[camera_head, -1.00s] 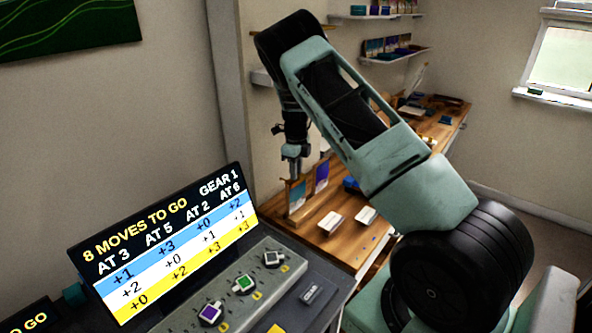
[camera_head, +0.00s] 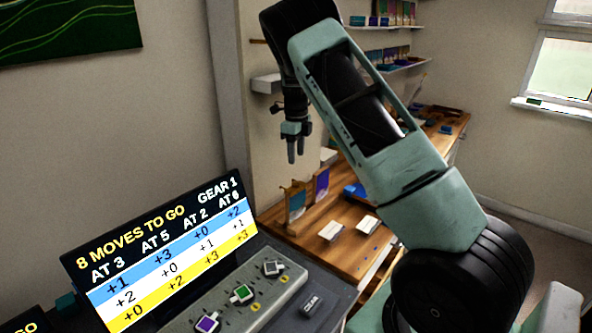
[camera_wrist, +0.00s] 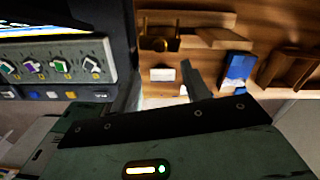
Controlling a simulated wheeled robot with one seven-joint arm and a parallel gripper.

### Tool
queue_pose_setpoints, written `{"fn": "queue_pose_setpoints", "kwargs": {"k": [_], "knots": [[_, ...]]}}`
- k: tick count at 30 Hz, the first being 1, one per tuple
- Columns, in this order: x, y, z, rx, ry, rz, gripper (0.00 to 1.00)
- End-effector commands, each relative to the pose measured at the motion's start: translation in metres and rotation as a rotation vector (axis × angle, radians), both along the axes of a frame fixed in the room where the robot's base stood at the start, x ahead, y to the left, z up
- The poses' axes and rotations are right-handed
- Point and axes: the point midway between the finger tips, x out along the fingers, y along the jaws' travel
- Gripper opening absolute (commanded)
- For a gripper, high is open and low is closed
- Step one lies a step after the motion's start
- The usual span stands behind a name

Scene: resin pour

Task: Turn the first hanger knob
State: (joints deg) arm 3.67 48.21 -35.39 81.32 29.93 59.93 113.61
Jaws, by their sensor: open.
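A sloped grey control panel (camera_head: 222,310) carries a row of square-topped knobs in front of the screen. In the head view a purple knob (camera_head: 206,323), a green knob (camera_head: 242,293) and a grey-white knob (camera_head: 273,268) show; the panel's near end is cut off. The wrist view shows several knobs at left, including the purple (camera_wrist: 31,67) and green (camera_wrist: 60,66) ones. I cannot tell which is the first hanger knob. My gripper (camera_head: 296,150) is open and empty, pointing down in the air beyond the panel, above the wooden bench, touching no knob.
The screen (camera_head: 160,255) reads "8 MOVES TO GO", "GEAR 1", "AT 3 AT 5 AT 2 AT 6". A wall shelf (camera_head: 400,68) stands behind. Air above the panel is clear.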

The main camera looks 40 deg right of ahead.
Motion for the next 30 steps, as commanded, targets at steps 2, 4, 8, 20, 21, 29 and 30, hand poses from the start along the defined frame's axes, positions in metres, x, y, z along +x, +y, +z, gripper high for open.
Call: {"fn": "queue_pose_setpoints", "kwargs": {"k": [2,4,8,20,21,29,30], "knots": [[0.001,0.000,0.011,-0.001,-0.004,0.001,0.47],[0.000,0.000,0.017,0.000,-0.001,0.002,0.47],[0.000,0.000,0.024,0.000,0.000,0.002,0.47],[0.000,0.000,0.025,0.000,0.000,0.001,0.47],[0.000,0.000,0.025,0.001,0.000,0.001,0.47],[0.000,0.020,0.026,0.021,-0.006,0.080,0.47],[-0.001,0.035,0.027,0.036,-0.010,0.142,0.47]]}}
